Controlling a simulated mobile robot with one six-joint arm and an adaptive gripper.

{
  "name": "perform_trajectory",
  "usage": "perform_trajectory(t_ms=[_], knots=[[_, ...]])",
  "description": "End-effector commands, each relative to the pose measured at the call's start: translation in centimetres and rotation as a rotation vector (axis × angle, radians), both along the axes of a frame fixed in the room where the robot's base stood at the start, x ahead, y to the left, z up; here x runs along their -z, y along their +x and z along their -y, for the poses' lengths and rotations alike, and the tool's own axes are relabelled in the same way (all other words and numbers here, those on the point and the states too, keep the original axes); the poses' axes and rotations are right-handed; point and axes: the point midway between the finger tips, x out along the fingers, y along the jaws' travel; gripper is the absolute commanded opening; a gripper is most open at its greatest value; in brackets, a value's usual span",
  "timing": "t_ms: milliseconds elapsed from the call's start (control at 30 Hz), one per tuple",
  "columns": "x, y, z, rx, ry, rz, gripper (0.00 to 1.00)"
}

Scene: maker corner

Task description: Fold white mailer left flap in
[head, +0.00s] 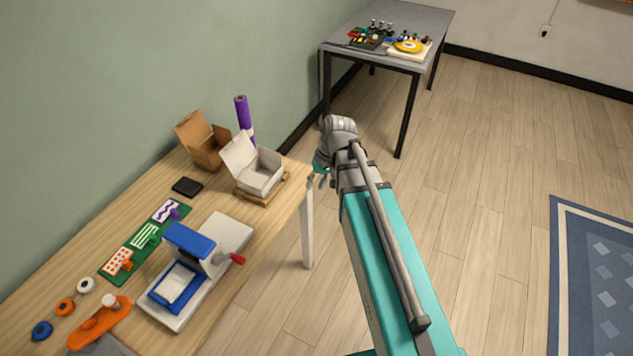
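The white mailer (262,178) is a small open box near the right end of the wooden workbench, on a light wooden base. Its lid (239,152) stands raised and leans back on the left. The side flaps are too small to tell apart clearly, so I cannot tell how the left flap lies. My gripper (321,178) is to the right of the mailer, apart from it, past the bench's end in this view. Its fingers are small and partly hidden by my wrist; I see nothing held, and their opening is unclear.
A brown open box (204,150) and a purple roll (242,113) stand behind the mailer. A black pad (187,187), a blue-and-white press (190,245) and a green board (128,262) lie nearer. A grey table (440,22) stands beyond.

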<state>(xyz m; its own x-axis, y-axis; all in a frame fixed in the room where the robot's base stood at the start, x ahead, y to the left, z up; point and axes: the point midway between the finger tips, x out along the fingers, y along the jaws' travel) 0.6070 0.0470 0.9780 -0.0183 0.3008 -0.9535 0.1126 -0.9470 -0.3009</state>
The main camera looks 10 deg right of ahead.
Motion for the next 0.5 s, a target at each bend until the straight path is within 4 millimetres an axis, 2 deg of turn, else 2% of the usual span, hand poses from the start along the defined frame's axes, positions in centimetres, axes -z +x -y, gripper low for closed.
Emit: perform_trajectory(t_ms=[33,200,367,500], knots=[[0.0,0.0,0.0,0.0,0.0,0.0,0.31],[-0.1,0.6,-0.4,-0.02,-0.007,0.014,0.0],[-0.3,2.6,-2.0,-0.091,-0.036,0.064,0.0],[-0.6,5.4,-4.6,-0.204,-0.081,0.144,0.0]])
